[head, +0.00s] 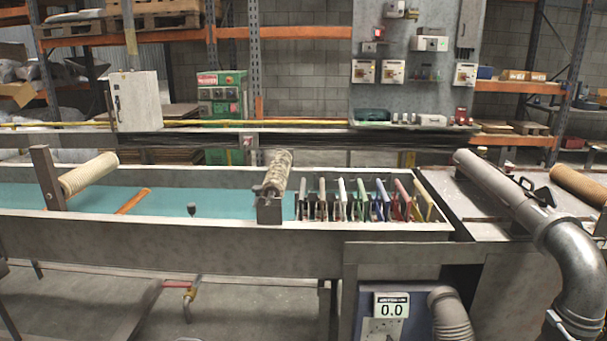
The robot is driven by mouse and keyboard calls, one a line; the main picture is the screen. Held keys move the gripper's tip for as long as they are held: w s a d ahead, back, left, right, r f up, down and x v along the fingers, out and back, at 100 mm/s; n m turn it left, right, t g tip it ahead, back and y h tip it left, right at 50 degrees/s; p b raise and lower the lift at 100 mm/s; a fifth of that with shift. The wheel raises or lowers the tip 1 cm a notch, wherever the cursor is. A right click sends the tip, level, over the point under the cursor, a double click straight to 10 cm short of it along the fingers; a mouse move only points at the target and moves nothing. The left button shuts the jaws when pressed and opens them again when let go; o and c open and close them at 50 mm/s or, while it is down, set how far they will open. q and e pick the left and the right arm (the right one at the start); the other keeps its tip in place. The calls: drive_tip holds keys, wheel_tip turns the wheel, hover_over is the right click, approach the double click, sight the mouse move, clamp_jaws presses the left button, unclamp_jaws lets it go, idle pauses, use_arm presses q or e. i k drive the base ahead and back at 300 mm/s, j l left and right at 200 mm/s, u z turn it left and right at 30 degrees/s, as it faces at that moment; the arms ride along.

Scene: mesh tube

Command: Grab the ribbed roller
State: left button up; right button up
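A pale cream roller (88,174) with ribs around it lies slantwise at the left of the long trough, its near end at a dark upright post (48,178). A second, rougher mottled roller (278,170) lies across the trough near the middle, with its near end at a grey block (269,210). A third, tan roller (580,186) with a textured surface lies at the right edge, partly cut off by the frame. I cannot tell for certain which one the task names. Neither of my grippers shows in the head view.
The trough has a grey front wall (180,233) and a teal bed (225,197). An orange bar (133,201) lies in it. Several coloured upright plates (362,200) fill its right end. A thick grey pipe (500,190) blocks the right side.

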sight(274, 185)
drive_tip(key=i+l, duration=0.1)
drive_tip(key=i, duration=0.3)
drive_tip(key=i+l, duration=0.1)
drive_tip(key=i, duration=0.35)
drive_tip(key=z, duration=1.2)
drive_tip(key=i+j, duration=0.05)
